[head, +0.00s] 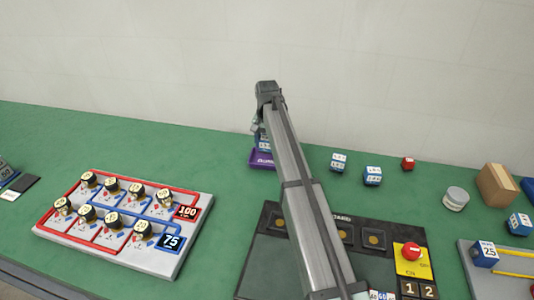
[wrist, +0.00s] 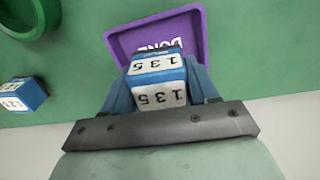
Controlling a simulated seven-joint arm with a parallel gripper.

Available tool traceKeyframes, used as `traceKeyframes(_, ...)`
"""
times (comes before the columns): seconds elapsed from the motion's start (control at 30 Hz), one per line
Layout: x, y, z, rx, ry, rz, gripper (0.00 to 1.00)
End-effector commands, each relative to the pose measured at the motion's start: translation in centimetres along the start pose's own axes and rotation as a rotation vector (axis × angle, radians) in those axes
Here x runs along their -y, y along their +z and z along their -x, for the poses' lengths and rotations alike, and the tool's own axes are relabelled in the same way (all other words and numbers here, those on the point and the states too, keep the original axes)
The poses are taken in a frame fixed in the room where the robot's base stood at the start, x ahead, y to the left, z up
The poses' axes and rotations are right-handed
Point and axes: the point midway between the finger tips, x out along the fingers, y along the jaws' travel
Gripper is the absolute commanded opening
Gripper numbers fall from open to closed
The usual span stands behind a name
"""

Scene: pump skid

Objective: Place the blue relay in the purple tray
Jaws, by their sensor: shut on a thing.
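My gripper (wrist: 160,84) is shut on a blue relay (wrist: 158,96) with white faces marked 135. The purple tray (wrist: 118,40), with white lettering on its floor, lies beyond the relay in the wrist view, and the relay overlaps its near part. I cannot tell whether the relay touches the tray. In the head view the purple tray (head: 257,161) shows at the back of the green table, partly hidden by my arm. The relay and my gripper (head: 261,138) show only in part there, over the tray.
Blue-and-white blocks (head: 339,162) (head: 373,176) and a red block (head: 408,163) stand right of the tray. A round green container (wrist: 30,18) shows in the wrist view. A grey panel with knobs (head: 125,225) lies left, a dark panel (head: 268,250) in front.

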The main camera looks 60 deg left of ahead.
Motion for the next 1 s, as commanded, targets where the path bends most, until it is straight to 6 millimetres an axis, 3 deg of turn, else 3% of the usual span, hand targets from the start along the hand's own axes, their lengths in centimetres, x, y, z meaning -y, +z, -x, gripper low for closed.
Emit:
traceKeyframes(0.43,0.0,0.0,-4.4,0.0,0.0,0.001,0.23)
traceKeyframes(0.87,0.0,0.0,-4.9,0.0,0.0,0.001,0.23)
traceKeyframes(0.9,0.0,0.0,-4.9,0.0,0.0,0.001,0.61)
traceKeyframes(1.0,0.0,0.0,-4.9,0.0,0.0,0.001,0.71)
